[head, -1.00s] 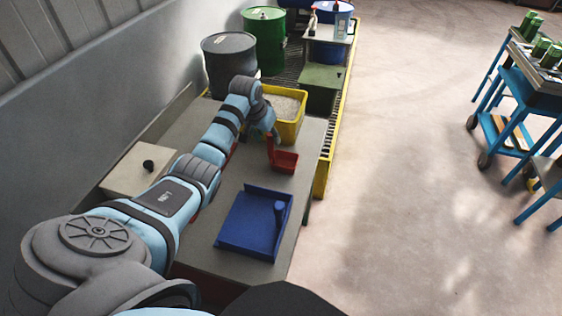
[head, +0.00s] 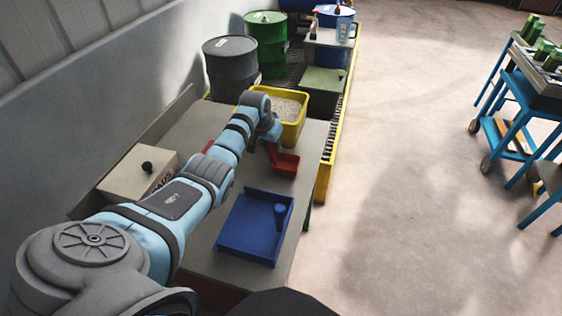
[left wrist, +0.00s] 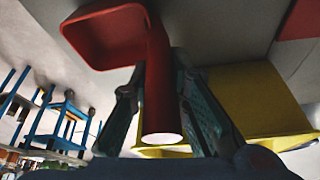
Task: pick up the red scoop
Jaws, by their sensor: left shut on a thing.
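The red scoop (head: 286,163) is on the grey table (head: 232,176), or just above it, in front of the yellow bin; I cannot tell if it touches. Its handle stands up toward my left gripper (head: 271,137). In the left wrist view, the red scoop (left wrist: 108,34) shows its square bowl at the top left. Its round handle passes between the two fingers of the left gripper (left wrist: 165,112), which is shut on it. My right gripper is not in view.
A yellow bin (head: 300,125) of pale granules stands just behind the gripper. A blue tray (head: 240,240) with an upright post lies nearer on the table. A cream box (head: 125,178) with a black knob is at the left. Grey (head: 231,75) and green (head: 265,50) drums stand behind.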

